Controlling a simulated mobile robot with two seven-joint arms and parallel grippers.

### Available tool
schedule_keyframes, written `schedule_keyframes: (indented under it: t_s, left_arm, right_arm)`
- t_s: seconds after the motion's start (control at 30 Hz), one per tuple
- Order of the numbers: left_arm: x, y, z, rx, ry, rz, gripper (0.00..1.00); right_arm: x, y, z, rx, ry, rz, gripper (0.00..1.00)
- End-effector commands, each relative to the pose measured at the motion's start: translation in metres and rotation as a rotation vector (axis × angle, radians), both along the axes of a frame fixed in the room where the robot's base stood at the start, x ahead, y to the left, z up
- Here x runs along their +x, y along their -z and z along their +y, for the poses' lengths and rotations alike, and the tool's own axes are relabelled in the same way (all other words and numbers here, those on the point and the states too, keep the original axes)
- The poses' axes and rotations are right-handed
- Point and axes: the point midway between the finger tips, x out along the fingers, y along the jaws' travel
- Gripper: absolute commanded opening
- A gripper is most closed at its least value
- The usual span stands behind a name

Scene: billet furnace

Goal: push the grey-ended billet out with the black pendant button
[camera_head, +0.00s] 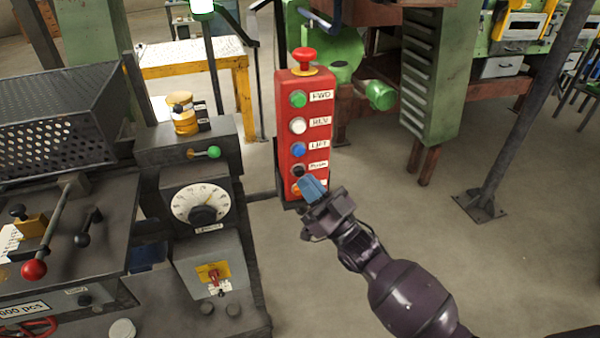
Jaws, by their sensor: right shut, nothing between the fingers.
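The red pendant box (288,117) hangs upright in the middle of the view. Its black button (298,171) is low on the face, under the blue one, with a small white label beside it. My right gripper (310,186) comes in from the lower right with its blue fingers shut and empty. In the picture its fingertips lie just below and right of the black button and partly cover an orange button (296,189). Whether they touch the box I cannot tell. I do not see the grey-ended billet. My left gripper is out of view.
Above the black button sit a green, a white and a blue button (298,150), with a red mushroom knob (303,56) on top. A dark machine with a dial (201,206) stands to the left. A green finned cabinet (432,85) stands behind right.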

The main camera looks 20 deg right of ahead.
Motion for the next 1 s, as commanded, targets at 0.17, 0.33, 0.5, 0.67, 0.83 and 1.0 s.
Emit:
schedule_keyframes:
  t_s: [0.17, 0.33, 0.5, 0.67, 0.83, 1.0]
  left_arm:
    - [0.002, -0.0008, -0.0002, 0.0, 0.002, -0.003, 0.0]
    - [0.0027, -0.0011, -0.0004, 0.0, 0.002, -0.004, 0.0]
    - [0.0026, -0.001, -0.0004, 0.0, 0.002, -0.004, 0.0]
    - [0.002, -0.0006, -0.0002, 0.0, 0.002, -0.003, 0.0]
    - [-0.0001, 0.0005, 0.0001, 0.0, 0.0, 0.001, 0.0]
    - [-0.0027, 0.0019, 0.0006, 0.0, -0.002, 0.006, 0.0]
  right_arm:
    - [0.0, 0.0, 0.0, 0.0, 0.0, 0.0, 0.0]
    - [0.0, 0.0, 0.0, 0.0, 0.0, 0.0, 0.0]
    - [0.0, 0.0, 0.0, 0.0, 0.0, 0.0, 0.0]
    - [0.0, 0.0, 0.0, 0.0, 0.0, 0.0, 0.0]
    - [0.0, 0.0, 0.0, 0.0, 0.0, 0.0, 0.0]
    - [0.0002, 0.0, 0.0, 0.0, 0.0, 0.0, 0.0]
